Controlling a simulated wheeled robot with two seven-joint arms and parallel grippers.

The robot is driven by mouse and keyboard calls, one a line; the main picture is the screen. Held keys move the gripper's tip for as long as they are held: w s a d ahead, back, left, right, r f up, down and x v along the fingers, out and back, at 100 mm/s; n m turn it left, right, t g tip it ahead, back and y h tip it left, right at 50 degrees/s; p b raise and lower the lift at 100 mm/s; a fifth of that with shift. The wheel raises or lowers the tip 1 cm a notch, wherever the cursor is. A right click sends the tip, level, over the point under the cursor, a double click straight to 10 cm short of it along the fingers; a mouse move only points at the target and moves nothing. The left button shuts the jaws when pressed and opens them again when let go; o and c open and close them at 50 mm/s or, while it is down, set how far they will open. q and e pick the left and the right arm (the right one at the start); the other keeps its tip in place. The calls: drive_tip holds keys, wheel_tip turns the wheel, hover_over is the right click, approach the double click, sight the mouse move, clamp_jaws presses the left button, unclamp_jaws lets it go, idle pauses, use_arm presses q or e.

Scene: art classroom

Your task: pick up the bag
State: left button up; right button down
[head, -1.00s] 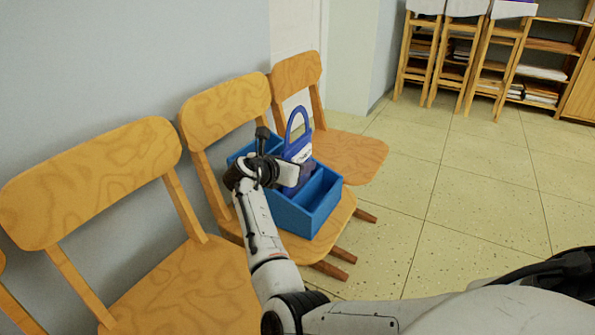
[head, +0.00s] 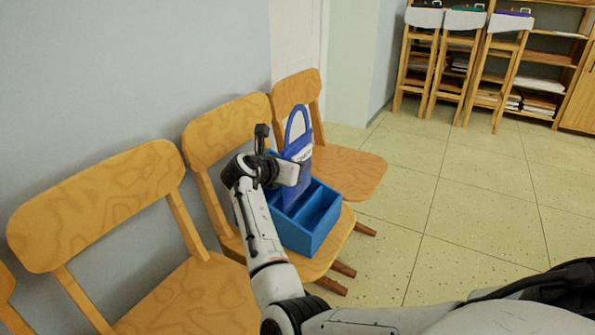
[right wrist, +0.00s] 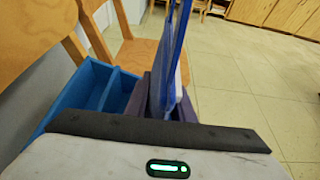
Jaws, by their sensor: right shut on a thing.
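The bag (head: 298,177) is a flat blue bag with a looped handle and a pale patch near its top. It stands upright at the blue compartment box (head: 313,232) on the middle chair, its lower part hidden behind the box's walls and my gripper. My right gripper (head: 285,173) is shut on the bag below its handle. In the right wrist view the bag (right wrist: 172,65) rises edge-on between the fingers, with the box (right wrist: 78,92) to its left. My left gripper is out of view.
The middle chair (head: 228,122) stands between a nearer chair (head: 100,205) and a farther chair (head: 345,170), all along the grey wall. Open tiled floor (head: 455,205) lies to the right. Wooden stands (head: 460,70) and shelves are at the back.

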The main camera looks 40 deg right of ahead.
sight(299, 139)
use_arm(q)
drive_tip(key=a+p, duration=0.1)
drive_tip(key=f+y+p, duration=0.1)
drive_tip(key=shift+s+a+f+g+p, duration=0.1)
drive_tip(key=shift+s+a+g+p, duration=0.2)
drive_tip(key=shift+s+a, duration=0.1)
use_arm(e)
wheel_tip(299, 139, up, 7)
drive_tip(key=shift+r, duration=0.1)
use_arm(q)
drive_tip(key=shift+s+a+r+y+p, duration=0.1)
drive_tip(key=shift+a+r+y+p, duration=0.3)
drive_tip(key=shift+p, duration=0.35)
use_arm(e)
wheel_tip(299, 139, up, 4)
drive_tip(key=shift+f, duration=0.25)
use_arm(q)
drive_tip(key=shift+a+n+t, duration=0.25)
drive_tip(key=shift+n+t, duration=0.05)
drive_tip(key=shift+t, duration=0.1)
use_arm(e)
drive_tip(key=shift+r, duration=0.7)
